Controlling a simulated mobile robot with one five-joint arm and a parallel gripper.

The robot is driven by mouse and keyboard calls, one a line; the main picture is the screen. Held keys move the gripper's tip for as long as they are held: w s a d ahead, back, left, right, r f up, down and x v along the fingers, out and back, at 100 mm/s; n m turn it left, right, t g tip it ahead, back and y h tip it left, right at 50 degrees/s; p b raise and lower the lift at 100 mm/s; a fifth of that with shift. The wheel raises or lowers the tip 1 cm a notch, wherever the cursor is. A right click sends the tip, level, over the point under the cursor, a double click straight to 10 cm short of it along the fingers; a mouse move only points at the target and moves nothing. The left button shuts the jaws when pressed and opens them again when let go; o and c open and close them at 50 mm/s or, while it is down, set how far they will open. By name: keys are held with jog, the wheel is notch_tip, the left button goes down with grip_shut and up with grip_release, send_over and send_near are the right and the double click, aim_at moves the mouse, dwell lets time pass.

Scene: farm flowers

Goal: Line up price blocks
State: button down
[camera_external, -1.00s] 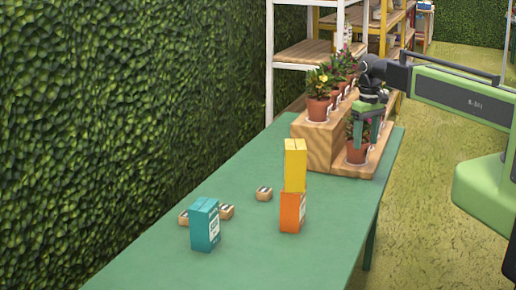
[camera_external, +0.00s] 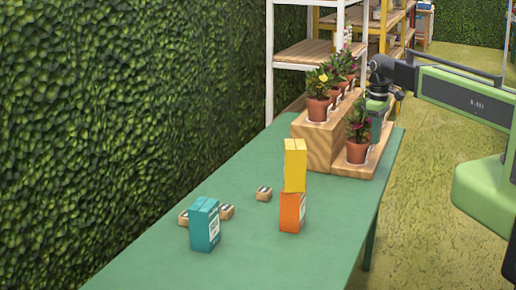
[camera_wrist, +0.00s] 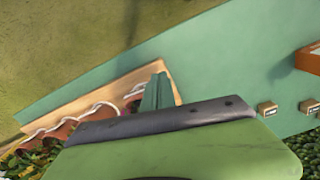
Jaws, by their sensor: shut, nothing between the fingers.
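Small wooden price blocks lie on the green table: one at the left (camera_external: 184,218) is partly hidden behind a teal box, one (camera_external: 227,211) is just right of that box, and one (camera_external: 264,193) is farther back and right. Two blocks, one (camera_wrist: 267,109) and another (camera_wrist: 310,106), show at the right of the wrist view. My gripper (camera_external: 377,128) is at the far end, beside the stepped wooden stand (camera_external: 315,148), partly hidden by a potted plant. Its fingers (camera_wrist: 158,90) are together and empty in the wrist view, well away from the blocks.
The teal box (camera_external: 203,228) stands at the table's near left. Flower pots (camera_external: 318,109) stand on the wooden stand. A hedge wall (camera_external: 130,120) borders the left. The near table surface (camera_external: 250,255) is mostly clear.

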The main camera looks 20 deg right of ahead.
aim_at(264, 194)
jog(key=w+a+f+n+b, duration=0.1)
jog(key=w+a+n, duration=0.15)
jog(key=a, duration=0.45)
jog(key=w+a+f+n, duration=0.1)
jog(key=w+a+n, duration=0.15)
jog(key=a, duration=0.55)
jog(key=s+a+n+b, duration=0.15)
jog(key=s+a, duration=0.25)
jog(key=a, duration=1.2)
jog(key=shift+n, duration=0.45)
notch_tip(264, 194, down, 11)
jog(key=b, duration=1)
jog(key=shift+w+d+r, duration=0.1)
jog(key=shift+d, duration=0.05)
jog(key=a, duration=0.1)
jog(key=w+a, duration=0.1)
jog(key=a, duration=0.1)
jog(key=shift+w+a+r, duration=0.2)
jog(key=shift+r, duration=0.05)
jog(key=shift+a, duration=0.15)
jog(key=shift+a, duration=0.1)
jog(key=w+a, duration=0.1)
jog(key=a, duration=0.3)
jog(key=w+a, duration=0.1)
jog(key=a, duration=0.2)
jog(key=shift+w, duration=0.3)
jog(key=shift+d, duration=0.15)
